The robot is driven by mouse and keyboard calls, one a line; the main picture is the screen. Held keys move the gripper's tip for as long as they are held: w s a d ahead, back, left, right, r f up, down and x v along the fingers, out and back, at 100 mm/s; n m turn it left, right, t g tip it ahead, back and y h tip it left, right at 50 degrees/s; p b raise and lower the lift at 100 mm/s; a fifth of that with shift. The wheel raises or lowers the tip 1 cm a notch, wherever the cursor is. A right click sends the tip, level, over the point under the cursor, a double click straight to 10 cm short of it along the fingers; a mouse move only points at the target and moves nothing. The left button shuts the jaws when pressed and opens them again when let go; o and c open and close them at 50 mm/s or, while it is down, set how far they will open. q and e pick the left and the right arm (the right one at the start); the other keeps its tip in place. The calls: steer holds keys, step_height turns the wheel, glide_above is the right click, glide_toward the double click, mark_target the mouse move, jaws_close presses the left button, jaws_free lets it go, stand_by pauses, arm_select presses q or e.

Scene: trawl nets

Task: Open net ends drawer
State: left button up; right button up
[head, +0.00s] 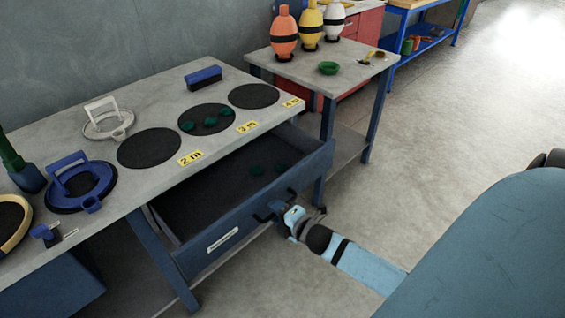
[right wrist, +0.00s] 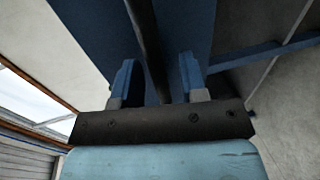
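The blue drawer (head: 235,228) under the grey workbench stands pulled out, with its dark inside showing. Its front carries a white label (head: 222,240), too small to read surely. Several dark green pieces (head: 258,170) lie inside toward the right end. My right gripper (head: 277,208) is at the dark handle (head: 262,217) on the drawer front. In the right wrist view, the fingers (right wrist: 157,80) stand apart on either side of the dark handle bar (right wrist: 147,40), with a gap visible beside it. My left gripper is not in view.
The workbench (head: 155,105) holds black discs, several green pieces, a blue block (head: 203,77) and ring-shaped tools. A side table (head: 345,75) with orange, yellow and white floats stands behind the drawer's right end. Floor (head: 440,120) to the right is clear.

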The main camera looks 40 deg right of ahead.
steer(key=p+v, duration=0.1)
steer(key=v, duration=1.2)
steer(key=shift+s, duration=0.4)
steer(key=shift+d, duration=0.1)
